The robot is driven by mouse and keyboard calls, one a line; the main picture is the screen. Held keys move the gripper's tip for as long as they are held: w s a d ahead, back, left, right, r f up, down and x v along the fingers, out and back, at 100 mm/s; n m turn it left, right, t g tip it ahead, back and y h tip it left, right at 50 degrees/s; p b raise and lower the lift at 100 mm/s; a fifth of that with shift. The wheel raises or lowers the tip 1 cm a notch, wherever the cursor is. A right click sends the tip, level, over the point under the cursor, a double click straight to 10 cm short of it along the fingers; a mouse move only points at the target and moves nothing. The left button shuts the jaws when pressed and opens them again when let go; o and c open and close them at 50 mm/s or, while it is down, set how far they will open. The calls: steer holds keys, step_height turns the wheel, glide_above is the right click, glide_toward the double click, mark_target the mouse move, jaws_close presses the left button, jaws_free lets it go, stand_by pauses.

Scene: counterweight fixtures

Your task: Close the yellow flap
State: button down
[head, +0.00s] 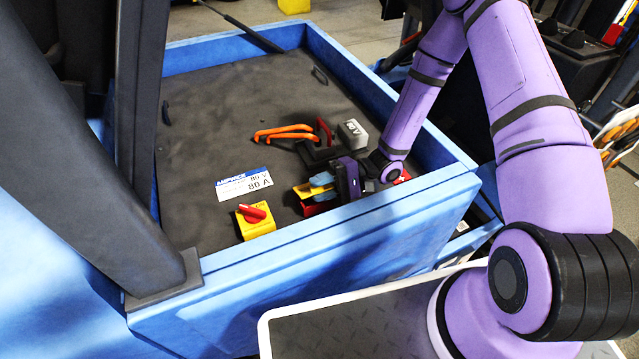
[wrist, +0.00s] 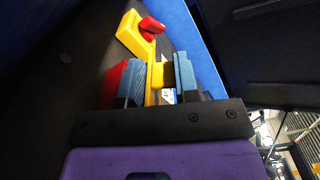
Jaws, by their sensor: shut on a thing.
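The yellow flap (head: 303,190) stands at a small red fixture (head: 312,209) on the dark panel, near the front blue wall. My gripper (head: 322,183) reaches it from the right, its blue fingers closed around the flap. In the wrist view my gripper (wrist: 160,78) has the yellow flap (wrist: 155,82) between its two blue fingers. The red fixture (wrist: 113,84) shows beside the left finger there. The fingers and wrist hide part of the flap and its hinge, so I cannot tell its exact angle.
A yellow block (head: 257,229) with a red knob (head: 253,213) sits left of the flap. A white label (head: 244,184), orange handles (head: 285,132) and a grey block (head: 352,133) lie beyond. Blue walls (head: 350,218) rim the panel. The panel's far left is clear.

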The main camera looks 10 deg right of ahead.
stand_by(0.5)
steer(key=c, duration=1)
jaws_free()
steer(key=shift+o, duration=0.2)
